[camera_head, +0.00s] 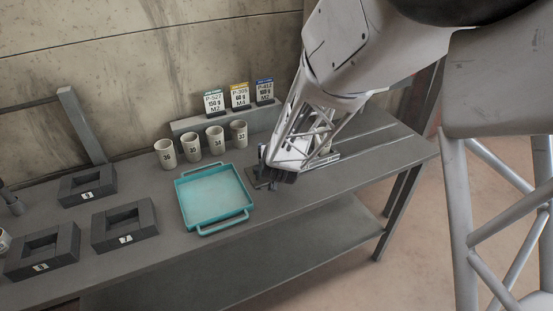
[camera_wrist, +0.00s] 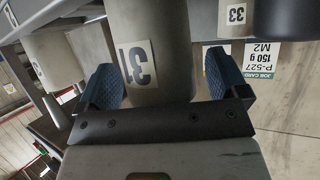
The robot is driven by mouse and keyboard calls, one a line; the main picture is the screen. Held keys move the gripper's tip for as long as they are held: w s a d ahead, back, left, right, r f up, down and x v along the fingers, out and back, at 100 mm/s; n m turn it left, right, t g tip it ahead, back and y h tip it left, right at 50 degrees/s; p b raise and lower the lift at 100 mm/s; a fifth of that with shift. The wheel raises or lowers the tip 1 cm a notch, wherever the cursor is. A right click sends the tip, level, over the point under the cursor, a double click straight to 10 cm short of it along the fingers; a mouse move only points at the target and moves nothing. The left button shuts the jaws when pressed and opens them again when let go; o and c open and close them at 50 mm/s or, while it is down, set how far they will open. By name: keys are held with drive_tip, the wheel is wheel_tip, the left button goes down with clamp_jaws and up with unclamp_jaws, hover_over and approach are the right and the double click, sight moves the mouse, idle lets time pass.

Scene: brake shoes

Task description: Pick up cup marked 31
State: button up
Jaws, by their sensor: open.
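The beige cup marked 31 (camera_wrist: 150,50) stands between the two blue-padded fingers of my gripper (camera_wrist: 166,82) in the wrist view. The fingers are apart, one on each side of the cup; I cannot tell whether either touches it. In the head view my gripper (camera_head: 275,177) is low over the table, right of the teal tray. A cup (camera_head: 325,146) partly shows behind my gripper there; I cannot read its mark.
Several numbered cups (camera_head: 191,150) stand in a row behind the teal tray (camera_head: 184,207). Three job cards (camera_head: 240,96) stand on a grey ledge behind. Several dark square holders (camera_head: 125,226) sit at left. A cup marked 33 (camera_wrist: 232,17) is close by in the wrist view.

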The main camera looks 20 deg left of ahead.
drive_tip(key=c, duration=1)
drive_tip(key=shift+c, duration=0.2)
drive_tip(key=shift+r, duration=0.25)
drive_tip(key=shift+r, duration=1.5)
drive_tip(key=shift+s+d+r, duration=0.25)
drive_tip(key=shift+s+d, duration=1.2)
drive_tip(key=shift+s, duration=0.75)
drive_tip(key=shift+s+d+r, duration=0.25)
drive_tip(key=shift+s+d, duration=1.15)
drive_tip(key=shift+s, duration=0.75)
drive_tip(key=shift+s+d+r, duration=0.25)
drive_tip(key=shift+s+d, duration=1.2)
drive_tip(key=shift+s, duration=0.75)
drive_tip(key=shift+s+d, duration=0.1)
drive_tip(key=shift+s, duration=0.05)
